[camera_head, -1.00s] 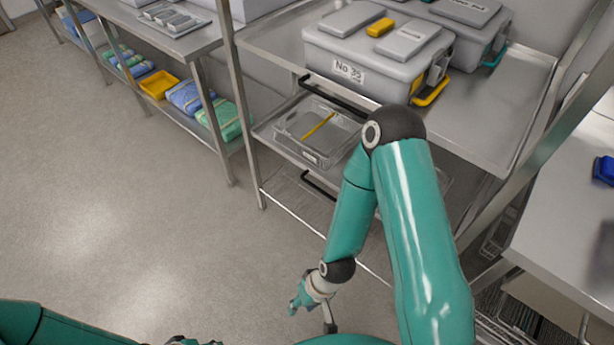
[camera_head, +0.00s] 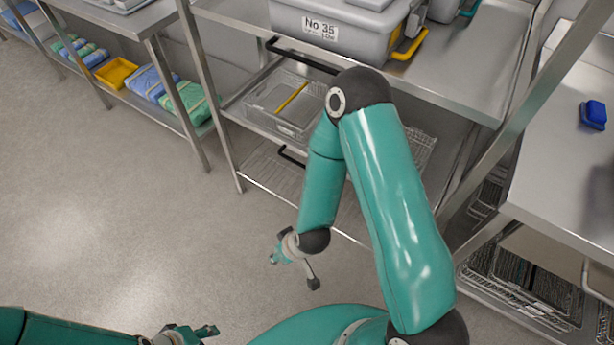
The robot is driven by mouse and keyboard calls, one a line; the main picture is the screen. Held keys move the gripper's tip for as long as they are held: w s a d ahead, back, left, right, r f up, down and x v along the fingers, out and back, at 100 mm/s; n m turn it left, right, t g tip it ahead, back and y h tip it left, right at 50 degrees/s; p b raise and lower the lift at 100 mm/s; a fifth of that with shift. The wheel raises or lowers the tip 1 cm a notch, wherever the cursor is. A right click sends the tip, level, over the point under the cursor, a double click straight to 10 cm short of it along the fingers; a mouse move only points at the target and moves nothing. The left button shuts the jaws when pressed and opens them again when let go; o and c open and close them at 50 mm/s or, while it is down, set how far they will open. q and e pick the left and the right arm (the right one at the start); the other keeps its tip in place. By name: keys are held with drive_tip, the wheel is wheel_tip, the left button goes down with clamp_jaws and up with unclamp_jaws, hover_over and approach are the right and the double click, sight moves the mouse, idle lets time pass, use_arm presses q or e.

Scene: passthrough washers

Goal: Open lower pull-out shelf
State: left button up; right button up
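The lower pull-out shelf (camera_head: 262,172) is a wire-and-metal shelf low in the steel rack, with a black handle (camera_head: 291,157) on its front. It appears pushed in, and my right arm hides part of it. Above it, the middle shelf (camera_head: 237,108) has its own black handle (camera_head: 300,55) higher up and bears a clear basket. My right gripper (camera_head: 292,274) hangs in front of the rack, below and apart from the lower handle; its finger opening is unclear. My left gripper (camera_head: 207,332) is at the bottom edge, far from the rack, and its fingers are too small to judge.
A clear basket (camera_head: 270,118) holds a yellow stick (camera_head: 292,96). A grey case (camera_head: 345,35) stands on the rack top. A steel table (camera_head: 570,185) with a blue object (camera_head: 593,113) is at the right. The floor (camera_head: 110,230) at the left is clear.

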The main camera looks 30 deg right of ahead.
drive_tip(key=w+d+f+n+t+h+b, duration=0.2)
drive_tip(key=w+d+f+t+h+b, duration=0.1)
drive_tip(key=w+f+b, duration=0.3)
drive_tip(key=w+d+r+n+t+h+b, duration=0.5)
drive_tip(key=d+h+b, duration=0.4)
drive_tip(key=b, duration=0.8)
use_arm(q)
wheel_tip(320, 180, down, 29)
drive_tip(key=b, duration=0.3)
drive_tip(key=shift+r, duration=0.15)
use_arm(e)
drive_tip(key=shift+n+g+h, duration=0.3)
drive_tip(key=shift+n+h, duration=0.4)
drive_tip(key=shift+x, duration=7.5)
drive_tip(key=shift+s+f, duration=0.1)
clamp_jaws()
